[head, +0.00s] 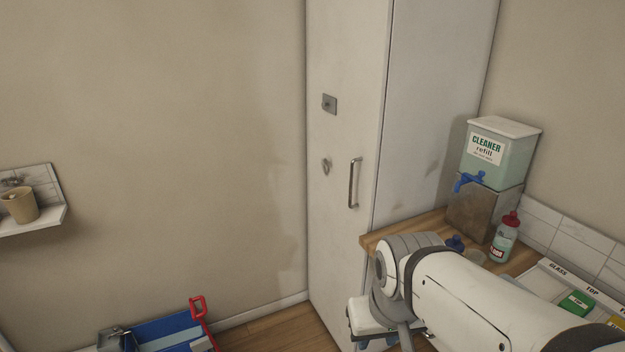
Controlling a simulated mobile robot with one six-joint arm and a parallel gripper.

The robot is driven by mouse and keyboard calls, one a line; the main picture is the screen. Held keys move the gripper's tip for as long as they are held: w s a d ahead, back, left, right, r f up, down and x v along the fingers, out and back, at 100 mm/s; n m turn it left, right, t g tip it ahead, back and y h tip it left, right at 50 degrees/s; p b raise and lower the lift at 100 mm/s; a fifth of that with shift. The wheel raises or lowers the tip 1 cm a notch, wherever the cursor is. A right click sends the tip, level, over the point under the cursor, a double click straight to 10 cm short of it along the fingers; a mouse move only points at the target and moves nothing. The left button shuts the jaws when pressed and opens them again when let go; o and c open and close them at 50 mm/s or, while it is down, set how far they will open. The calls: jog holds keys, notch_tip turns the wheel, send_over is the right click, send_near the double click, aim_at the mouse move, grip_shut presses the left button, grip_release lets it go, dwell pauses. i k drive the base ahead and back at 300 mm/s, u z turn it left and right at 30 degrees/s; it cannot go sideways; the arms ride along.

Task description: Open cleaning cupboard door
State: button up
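The tall pale cleaning cupboard (425,110) stands in the corner. Its narrow door (345,60) looks shut against the frame. A metal bar handle (354,183) is fixed upright near the door's right edge. A small square lock plate (329,103) and a small hook or ring (326,165) sit to its left. My gripper (376,341) is at the bottom edge, below the handle and apart from it. It is partly cut off and partly hidden by my wrist, so its fingers do not show clearly.
A wooden counter (408,227) right of the cupboard holds a cleaner refill dispenser (497,153) and a red-capped bottle (504,238). A labelled tray (558,280) lies in front. A blue bin with a red handle (165,332) is at the lower left. A wall shelf (45,219) holds a tan cup.

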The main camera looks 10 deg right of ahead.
aim_at(348, 41)
jog(key=u, duration=0.5)
jog(key=i, duration=1.15)
